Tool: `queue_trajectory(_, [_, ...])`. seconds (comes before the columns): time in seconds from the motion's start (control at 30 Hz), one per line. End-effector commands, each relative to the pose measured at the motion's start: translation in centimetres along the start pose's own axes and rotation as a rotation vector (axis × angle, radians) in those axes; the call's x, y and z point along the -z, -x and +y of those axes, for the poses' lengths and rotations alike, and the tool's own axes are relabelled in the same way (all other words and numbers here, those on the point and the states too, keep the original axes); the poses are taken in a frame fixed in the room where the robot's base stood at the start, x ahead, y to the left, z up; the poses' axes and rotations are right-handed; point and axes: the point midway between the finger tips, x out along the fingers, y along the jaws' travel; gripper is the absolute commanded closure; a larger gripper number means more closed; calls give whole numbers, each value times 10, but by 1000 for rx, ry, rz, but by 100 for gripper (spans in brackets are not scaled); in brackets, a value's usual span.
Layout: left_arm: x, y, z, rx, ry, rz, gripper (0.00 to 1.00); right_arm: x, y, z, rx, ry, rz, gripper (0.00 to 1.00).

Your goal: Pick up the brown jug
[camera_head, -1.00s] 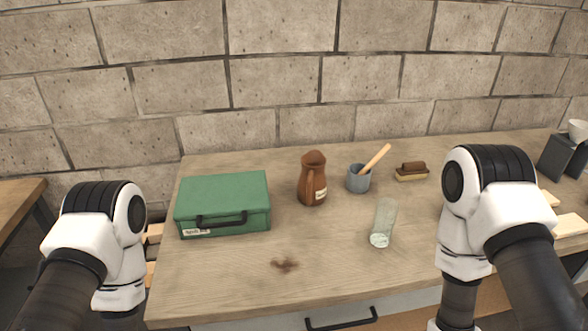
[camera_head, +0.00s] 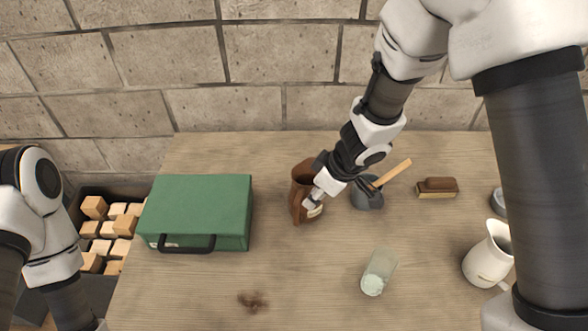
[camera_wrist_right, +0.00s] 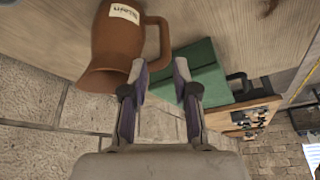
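The brown jug (camera_head: 299,190) stands upright on the wooden table, right of the green case. My right gripper (camera_head: 316,193) is at the jug's right side in the head view and hides part of it. In the right wrist view the two fingers (camera_wrist_right: 161,72) are apart with nothing clamped between them. The jug (camera_wrist_right: 112,45), with a pale label, lies up and left of them there, its handle close to the fingertips. I cannot tell whether they touch. Of my left arm, only links show at the left edge of the head view; its gripper is not visible.
The green case (camera_head: 200,205) is left of the jug. A grey-blue cup (camera_head: 366,196) with a wooden-handled tool stands close on the right. A glass (camera_head: 379,272), a brush (camera_head: 437,188) and a white pitcher (camera_head: 487,258) are further right.

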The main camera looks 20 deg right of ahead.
Motion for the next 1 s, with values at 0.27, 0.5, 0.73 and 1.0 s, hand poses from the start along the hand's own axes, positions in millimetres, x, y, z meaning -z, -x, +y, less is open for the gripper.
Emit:
queue_trajectory(0.27, [-1, -25, 0, 0, 1, -2, 60, -2, -48, 1, -4, 7, -3, 71])
queue_trajectory(0.5, [0, -35, 0, 0, 0, -1, 60, -1, -78, 1, -2, 6, -2, 71])
queue_trajectory(0.73, [0, -44, 0, 0, 0, -1, 60, 0, -117, 1, -2, 5, -2, 71])
queue_trajectory(1.0, [0, -44, 0, 0, 1, -1, 60, 1, -118, 1, -3, 6, 0, 82])
